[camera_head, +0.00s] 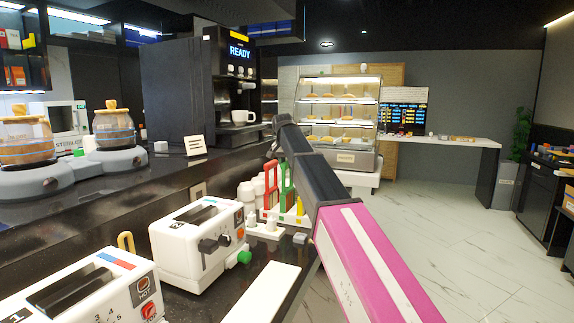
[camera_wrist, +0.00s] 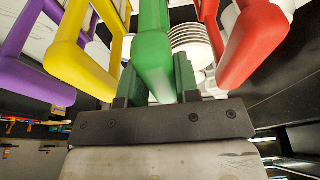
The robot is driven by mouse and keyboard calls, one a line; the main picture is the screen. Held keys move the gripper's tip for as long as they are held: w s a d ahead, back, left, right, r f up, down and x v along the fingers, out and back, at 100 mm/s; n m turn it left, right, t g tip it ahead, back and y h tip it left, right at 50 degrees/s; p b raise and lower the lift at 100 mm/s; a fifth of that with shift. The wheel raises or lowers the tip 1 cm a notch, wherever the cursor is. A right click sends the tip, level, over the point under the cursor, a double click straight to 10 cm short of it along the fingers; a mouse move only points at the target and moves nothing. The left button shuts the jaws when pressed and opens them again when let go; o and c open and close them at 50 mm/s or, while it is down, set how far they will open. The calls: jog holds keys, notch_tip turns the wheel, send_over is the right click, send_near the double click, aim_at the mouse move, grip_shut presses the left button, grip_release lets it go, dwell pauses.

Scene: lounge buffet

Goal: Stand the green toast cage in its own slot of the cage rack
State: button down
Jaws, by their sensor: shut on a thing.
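The green toast cage (camera_head: 286,183) stands upright between a red cage (camera_head: 271,186) and a yellow cage (camera_head: 299,206), at the white cage rack (camera_head: 292,219). In the wrist view my gripper (camera_wrist: 155,82) is shut on the green cage's handle (camera_wrist: 152,48). The yellow handle (camera_wrist: 82,55) is on its left and the red handle (camera_wrist: 250,45) on its right, both apart from the jaws. A purple handle (camera_wrist: 30,75) is farther left. The green cage's foot and its slot are hidden, so I cannot tell whether it is seated.
Two white toasters (camera_head: 198,240) stand on the dark counter in front of the rack. White bottles (camera_head: 246,193) stand beside the rack. A white board (camera_head: 262,293) lies on the counter's near edge. Stacked white plates (camera_wrist: 190,38) are behind the handles. Open floor lies right.

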jog(key=shift+f, duration=0.35)
jog(key=c, duration=0.8)
grip_release()
jog(key=shift+w+d+v, duration=0.1)
jog(key=shift+w+v, duration=0.15)
jog(key=shift+v, duration=0.85)
jog(key=shift+w+d+v, duration=0.1)
jog(key=shift+w+v, duration=0.15)
jog(key=shift+v, duration=0.9)
jog(key=shift+w+d+v, duration=0.1)
jog(key=shift+w+v, duration=0.15)
jog(key=shift+v, duration=0.85)
jog(key=shift+r, duration=0.2)
